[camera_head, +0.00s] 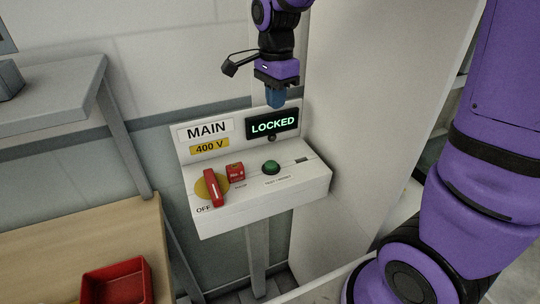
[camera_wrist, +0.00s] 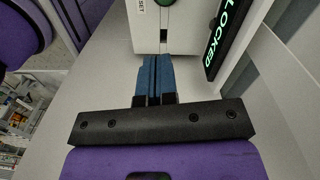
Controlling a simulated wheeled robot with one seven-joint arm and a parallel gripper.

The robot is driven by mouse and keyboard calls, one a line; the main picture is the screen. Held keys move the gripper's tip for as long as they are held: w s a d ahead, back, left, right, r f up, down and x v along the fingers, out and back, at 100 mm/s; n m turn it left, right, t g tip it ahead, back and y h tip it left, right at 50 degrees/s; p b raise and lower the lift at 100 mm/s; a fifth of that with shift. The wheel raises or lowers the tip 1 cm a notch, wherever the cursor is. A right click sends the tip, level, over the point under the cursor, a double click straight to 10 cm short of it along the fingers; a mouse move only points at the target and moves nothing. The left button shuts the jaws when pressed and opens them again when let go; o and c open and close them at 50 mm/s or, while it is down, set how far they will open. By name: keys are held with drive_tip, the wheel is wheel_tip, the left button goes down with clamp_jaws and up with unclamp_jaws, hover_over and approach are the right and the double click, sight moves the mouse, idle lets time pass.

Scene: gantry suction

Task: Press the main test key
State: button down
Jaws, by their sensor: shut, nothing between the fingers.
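The control box (camera_head: 260,204) stands on a post, with a MAIN 400 V label and a display (camera_head: 272,124) that reads LOCKED. A round green key (camera_head: 271,167) sits on its top, right of the red parts, with small print in front of it that looks like TEST/RESET. In the wrist view the green key (camera_wrist: 165,2) is cut by the top edge. My gripper (camera_head: 275,104) points down above the back of the box, in front of the display's upper part. Its blue fingers (camera_wrist: 152,62) are shut and empty, apart from the key.
A red rotary handle (camera_head: 214,188) on a yellow disc points near OFF. A small red block (camera_head: 235,172) sits beside it. A pale wall panel (camera_head: 365,120) rises close on the right. A wooden bench with a red bin (camera_head: 117,282) and a grey table (camera_head: 60,85) are left.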

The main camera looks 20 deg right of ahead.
sight(271, 163)
drive_tip(key=w+f+m, duration=0.1)
drive_tip(key=w+a+f+m, duration=0.1)
drive_tip(key=f, duration=0.1)
drive_tip(key=shift+w+a+f+g, duration=0.1)
drive_tip(key=shift+w+g, duration=0.05)
drive_tip(key=shift+g, duration=0.25)
drive_tip(key=f, duration=0.4)
drive_tip(key=s+f, duration=0.1)
drive_tip(key=f, duration=0.9)
drive_tip(key=shift+s, duration=0.15)
